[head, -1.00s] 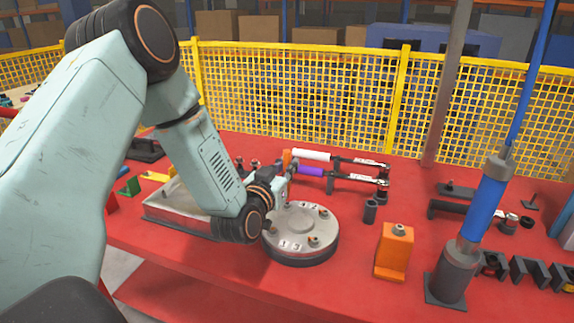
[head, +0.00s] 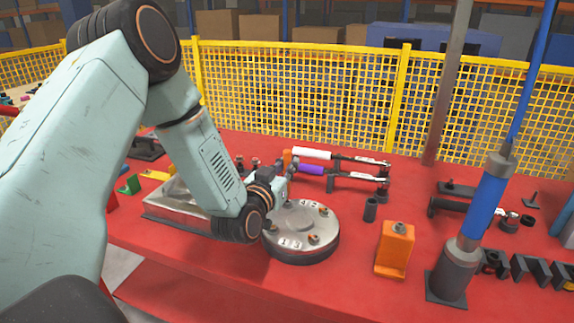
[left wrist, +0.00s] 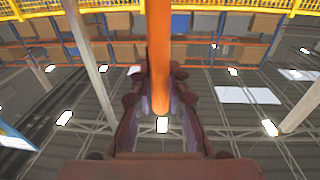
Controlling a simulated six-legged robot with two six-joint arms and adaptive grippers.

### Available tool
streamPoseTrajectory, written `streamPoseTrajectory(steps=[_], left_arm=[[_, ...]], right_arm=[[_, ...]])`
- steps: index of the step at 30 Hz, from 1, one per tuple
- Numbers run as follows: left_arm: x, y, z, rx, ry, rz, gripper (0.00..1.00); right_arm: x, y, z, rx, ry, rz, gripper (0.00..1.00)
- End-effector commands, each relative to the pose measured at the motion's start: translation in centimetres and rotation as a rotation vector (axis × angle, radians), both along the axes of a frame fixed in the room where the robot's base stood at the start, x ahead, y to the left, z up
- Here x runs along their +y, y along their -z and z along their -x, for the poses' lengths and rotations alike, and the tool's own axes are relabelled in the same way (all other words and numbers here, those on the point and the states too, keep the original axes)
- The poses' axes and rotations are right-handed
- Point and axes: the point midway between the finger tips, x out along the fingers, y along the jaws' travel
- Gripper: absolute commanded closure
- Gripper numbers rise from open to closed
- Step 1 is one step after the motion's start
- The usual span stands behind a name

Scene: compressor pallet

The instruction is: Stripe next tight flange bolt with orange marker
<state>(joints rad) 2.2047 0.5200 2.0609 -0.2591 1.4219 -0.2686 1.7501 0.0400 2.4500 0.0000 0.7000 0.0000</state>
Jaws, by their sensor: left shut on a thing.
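The round metal flange (head: 302,214) lies on the red table in the head view, with bolts around its rim and small white number labels. One bolt (head: 314,238) shows at its front right. My left gripper (head: 284,182) is at the flange's back left edge, partly hidden by my wrist. In the left wrist view it is shut on an orange marker (left wrist: 161,60), which lies between its two fingers. An orange piece (head: 287,157) shows just above the gripper in the head view. I cannot tell whether the marker touches a bolt. My right gripper is not in view.
Wrenches with a white handle (head: 312,153) and a purple handle (head: 311,169) lie behind the flange. An orange block (head: 395,250) and an upright blue tool (head: 484,208) stand to the right. A metal tray (head: 165,218) is at the left. Yellow fencing (head: 300,95) stands behind.

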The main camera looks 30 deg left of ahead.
Motion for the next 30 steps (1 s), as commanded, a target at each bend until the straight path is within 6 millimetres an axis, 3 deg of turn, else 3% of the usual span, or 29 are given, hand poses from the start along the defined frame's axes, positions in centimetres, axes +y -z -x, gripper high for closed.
streamPoseTrajectory(steps=[17,30], left_arm=[[0.0,0.4,0.0,0.0,0.0,0.0,1.0],[0.0,-2.1,0.0,0.0,0.0,0.0,1.0]], right_arm=[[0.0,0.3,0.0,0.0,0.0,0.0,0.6],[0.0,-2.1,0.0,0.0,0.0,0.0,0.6]])
